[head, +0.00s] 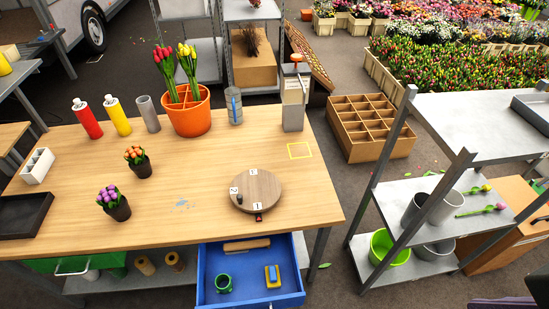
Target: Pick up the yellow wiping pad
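A small yellow and blue pad (272,275) lies in the open blue drawer (211,293) under the front of the wooden table (190,235). It sits in the right half of the drawer and nothing covers it. I see no gripper at the pad or over the table. Dark parts show at the right edge, but I cannot make out gripper fingers there.
A round wooden board (262,190) lies on the table above the drawer. A grey shelf rack (415,185) stands to the right, with floor between.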

